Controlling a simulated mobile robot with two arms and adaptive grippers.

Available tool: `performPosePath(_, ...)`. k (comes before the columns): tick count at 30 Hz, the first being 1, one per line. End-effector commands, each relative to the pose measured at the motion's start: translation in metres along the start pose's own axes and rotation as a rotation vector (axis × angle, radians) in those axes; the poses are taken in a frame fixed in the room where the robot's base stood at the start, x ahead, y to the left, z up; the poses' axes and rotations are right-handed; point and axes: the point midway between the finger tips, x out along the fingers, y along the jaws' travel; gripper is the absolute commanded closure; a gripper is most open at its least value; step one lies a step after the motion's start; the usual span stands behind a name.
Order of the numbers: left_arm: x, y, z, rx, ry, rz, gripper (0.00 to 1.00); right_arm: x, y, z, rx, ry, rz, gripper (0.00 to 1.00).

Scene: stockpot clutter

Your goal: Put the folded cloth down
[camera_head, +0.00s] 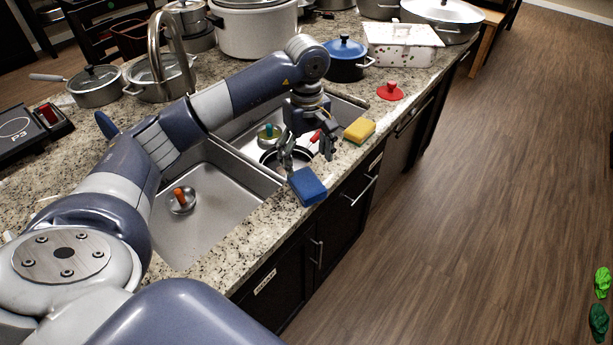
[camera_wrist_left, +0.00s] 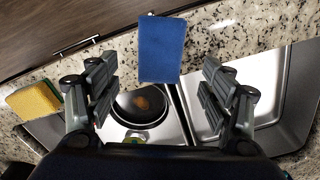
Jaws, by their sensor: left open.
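A blue block-like piece, which I take for the folded cloth (camera_head: 307,186), is at the front strip of the counter beside the sink. In the left wrist view the cloth (camera_wrist_left: 161,48) shows flat against the granite, its near end reaching the sink rim. I cannot tell whether it overhangs the counter's front edge. My left gripper (camera_head: 306,153) is open above the sink's front edge, just behind the cloth. In the wrist view its fingers (camera_wrist_left: 158,82) stand wide apart on either side of the cloth's near end, not touching it. My right gripper is not in view.
A yellow sponge (camera_head: 359,130) and a red lid (camera_head: 390,91) lie on the counter to the right. The double sink (camera_head: 225,225) holds a small lid with an orange knob (camera_head: 181,199) and a pan (camera_wrist_left: 140,104). Pots crowd the back. Green crumpled pieces (camera_head: 599,320) lie at right.

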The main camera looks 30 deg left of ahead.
Motion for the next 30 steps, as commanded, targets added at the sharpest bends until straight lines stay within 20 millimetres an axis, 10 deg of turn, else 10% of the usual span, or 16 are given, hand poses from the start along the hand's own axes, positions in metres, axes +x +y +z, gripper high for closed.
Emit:
performPosePath(9,-0.035,0.000,0.000,-0.001,0.000,0.000,0.26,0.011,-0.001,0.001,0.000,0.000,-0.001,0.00)
performPosePath(30,-0.037,0.000,0.000,0.000,-0.001,-0.001,0.26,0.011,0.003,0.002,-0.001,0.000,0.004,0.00)
